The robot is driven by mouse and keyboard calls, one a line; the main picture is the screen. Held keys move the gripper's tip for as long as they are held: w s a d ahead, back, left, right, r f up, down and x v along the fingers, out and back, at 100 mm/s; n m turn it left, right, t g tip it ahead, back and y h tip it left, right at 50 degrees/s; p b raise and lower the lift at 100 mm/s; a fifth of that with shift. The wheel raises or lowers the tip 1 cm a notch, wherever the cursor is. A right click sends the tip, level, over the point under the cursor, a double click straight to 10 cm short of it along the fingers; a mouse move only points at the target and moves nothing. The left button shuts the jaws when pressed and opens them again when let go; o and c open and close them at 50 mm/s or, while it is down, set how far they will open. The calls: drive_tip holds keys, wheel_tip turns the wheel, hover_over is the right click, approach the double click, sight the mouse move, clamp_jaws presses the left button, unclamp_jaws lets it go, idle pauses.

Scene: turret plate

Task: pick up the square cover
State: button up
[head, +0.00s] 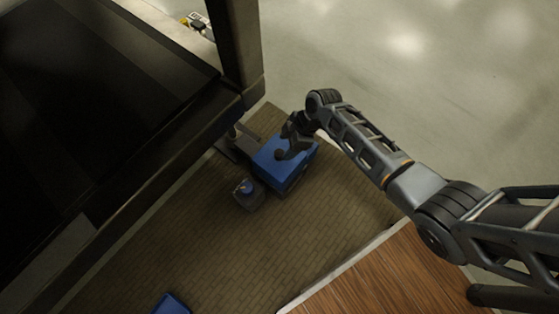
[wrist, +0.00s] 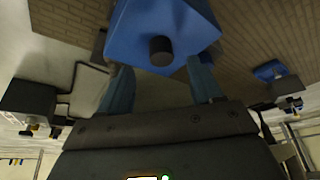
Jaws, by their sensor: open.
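The square cover (head: 291,172) is blue with a dark round knob. In the head view it sits on top of a dark box-like base, below the far end of my arm. In the wrist view the blue cover (wrist: 190,22) fills the top middle, with its knob (wrist: 161,50) facing the camera. My gripper (wrist: 160,66) is open, with one finger on each side of the knob's line and nothing held between them. Whether the fingers touch the cover I cannot tell.
A small dark container with a blue top (head: 247,191) stands just left of the cover. Another blue object (head: 172,304) lies at the bottom edge. A large dark table-like structure (head: 110,110) with a post (head: 245,45) rises at the left. Open floor (head: 440,80) lies right.

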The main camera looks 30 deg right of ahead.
sight(280, 153)
drive_tip(key=b+x, duration=0.3)
drive_tip(key=x, duration=0.1)
drive_tip(key=shift+a+f, duration=0.25)
drive_tip(key=shift+f, duration=0.1)
clamp_jaws()
idle(0.4)
